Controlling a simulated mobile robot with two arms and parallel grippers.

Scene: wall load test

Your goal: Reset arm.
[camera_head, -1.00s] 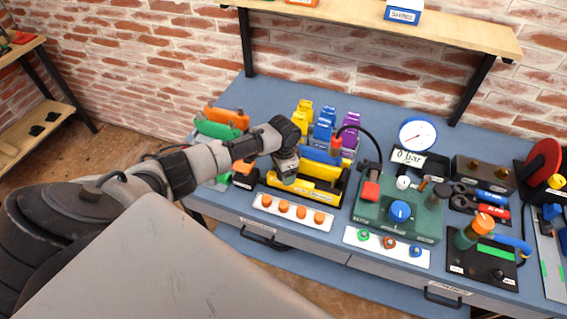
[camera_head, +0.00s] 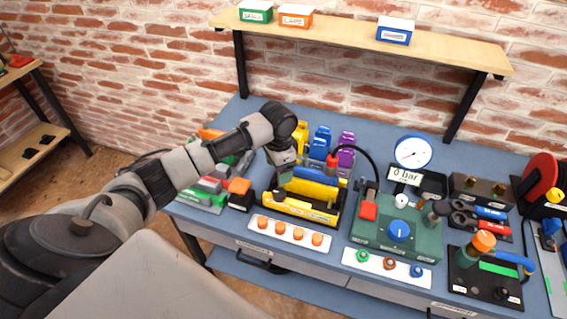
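My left arm comes in from the left, and its gripper (camera_head: 284,160) hangs over the yellow and black fixture (camera_head: 302,205) on the blue workbench (camera_head: 225,222). A blue bar (camera_head: 316,176) lies across the top of the fixture, close to the gripper. The fingertips are small and partly hidden by the wrist, so I cannot tell whether they are open or touch the bar. My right arm and gripper are not in view.
A gauge (camera_head: 413,152) reads 0 bar behind the green pump unit (camera_head: 398,236). A white strip with orange caps (camera_head: 289,233) lies in front of the fixture. Yellow, blue and purple holders stand behind it. A shelf (camera_head: 360,40) overhangs the bench's back.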

